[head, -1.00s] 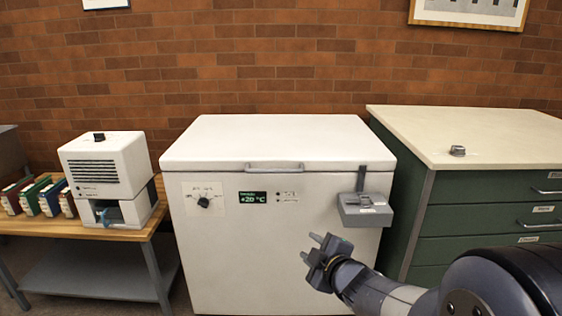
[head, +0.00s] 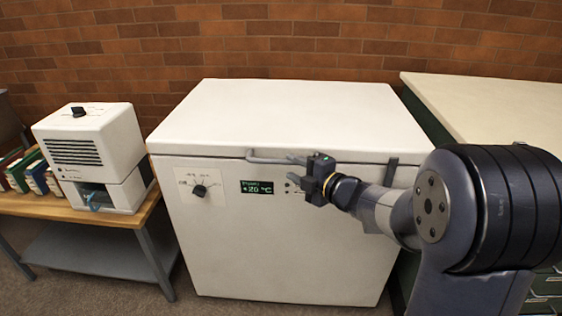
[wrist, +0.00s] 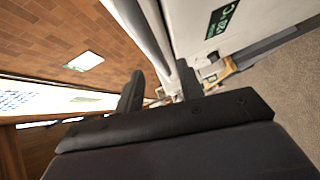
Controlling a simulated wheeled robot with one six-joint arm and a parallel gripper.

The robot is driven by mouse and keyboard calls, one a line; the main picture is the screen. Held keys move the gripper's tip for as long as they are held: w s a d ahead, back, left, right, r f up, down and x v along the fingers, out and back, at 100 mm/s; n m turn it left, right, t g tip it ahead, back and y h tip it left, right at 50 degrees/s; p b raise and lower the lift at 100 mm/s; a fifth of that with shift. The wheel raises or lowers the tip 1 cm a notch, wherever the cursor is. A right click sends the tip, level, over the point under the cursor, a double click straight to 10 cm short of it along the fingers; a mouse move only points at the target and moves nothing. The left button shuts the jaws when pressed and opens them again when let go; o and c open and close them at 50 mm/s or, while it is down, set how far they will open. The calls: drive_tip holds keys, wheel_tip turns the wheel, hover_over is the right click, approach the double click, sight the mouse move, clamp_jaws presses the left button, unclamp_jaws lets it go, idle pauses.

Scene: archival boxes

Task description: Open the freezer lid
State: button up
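The white chest freezer (head: 270,240) stands against the brick wall with its lid (head: 290,115) down. A grey bar handle (head: 262,159) runs along the lid's front edge. My gripper (head: 291,168) is at the right part of the handle, its fingers pointing left. In the wrist view the two fingers (wrist: 160,80) are apart, with the freezer front beside them. I cannot tell whether the handle lies between the fingers or whether they touch it. My arm hides the right part of the freezer front.
A dial (head: 200,191) and a green display (head: 257,187) are on the freezer front. A wooden table (head: 120,218) with a white device (head: 88,140) stands at the left. A pale-topped cabinet (head: 490,115) stands at the right.

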sight(283, 163)
drive_tip(key=x, duration=0.6)
drive_tip(key=shift+c, duration=0.3)
clamp_jaws()
